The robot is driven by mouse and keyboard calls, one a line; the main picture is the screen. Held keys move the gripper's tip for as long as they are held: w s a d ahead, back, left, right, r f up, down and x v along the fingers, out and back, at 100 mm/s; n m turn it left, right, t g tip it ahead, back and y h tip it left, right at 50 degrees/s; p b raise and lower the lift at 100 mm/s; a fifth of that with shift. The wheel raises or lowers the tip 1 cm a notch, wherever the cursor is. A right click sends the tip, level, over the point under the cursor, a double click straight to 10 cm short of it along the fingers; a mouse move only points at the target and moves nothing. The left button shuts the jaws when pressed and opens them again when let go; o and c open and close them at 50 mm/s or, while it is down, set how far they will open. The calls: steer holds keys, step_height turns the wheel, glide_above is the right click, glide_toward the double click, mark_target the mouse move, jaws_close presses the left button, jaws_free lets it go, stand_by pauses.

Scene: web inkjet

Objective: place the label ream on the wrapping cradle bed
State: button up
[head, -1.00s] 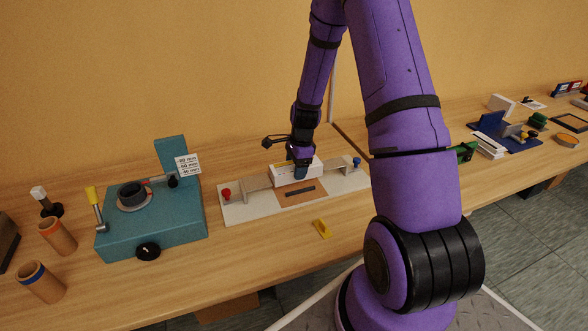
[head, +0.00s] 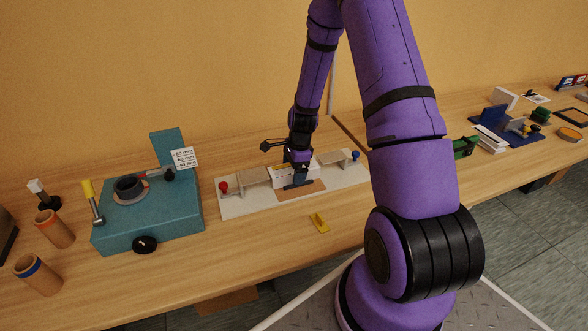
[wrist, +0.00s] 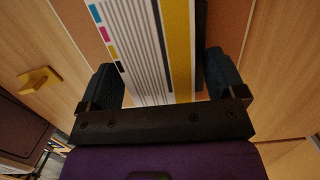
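The wrapping cradle (head: 237,206) is a pale base with a raised grey block at each side, a red knob at left and a blue knob at right. Its bed (head: 316,187) is a brown panel with a dark strip. The label ream (head: 281,173) is a white block over the bed's rear part; its striped top with a yellow band and colour squares shows in the wrist view (wrist: 143,45). I cannot tell whether the ream's underside touches the bed.
A teal machine (head: 150,218) with a black ring stands left of the cradle. Two brown tubes (head: 54,229) stand farther left. A small yellow piece (head: 319,223) lies in front of the cradle. A blue tray (head: 518,136) and white stacks (head: 489,140) are at right.

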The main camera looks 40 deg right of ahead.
steer(key=s+a+r+n+t, duration=0.1)
steer(key=s+a+r+n, duration=0.15)
steer(key=r, duration=0.95)
steer(key=s+a+r+n, duration=0.1)
steer(key=r+n, duration=0.2)
steer(key=r, duration=0.9)
steer(key=s+a+r+n+t+h, duration=0.1)
steer(key=s+a+r+n, duration=0.3)
steer(key=s+r+n, duration=0.4)
steer(key=s+a+r+n+t, duration=0.2)
steer(key=s+a+r+n, duration=0.3)
steer(key=s, duration=1)
step_height(320, 180, up, 4)
steer(key=n, duration=0.2)
steer(key=shift+a+r+n+t+h, duration=0.25)
steer(key=shift+a+n+t+h, duration=0.05)
steer(key=shift+n+t+h, duration=0.1)
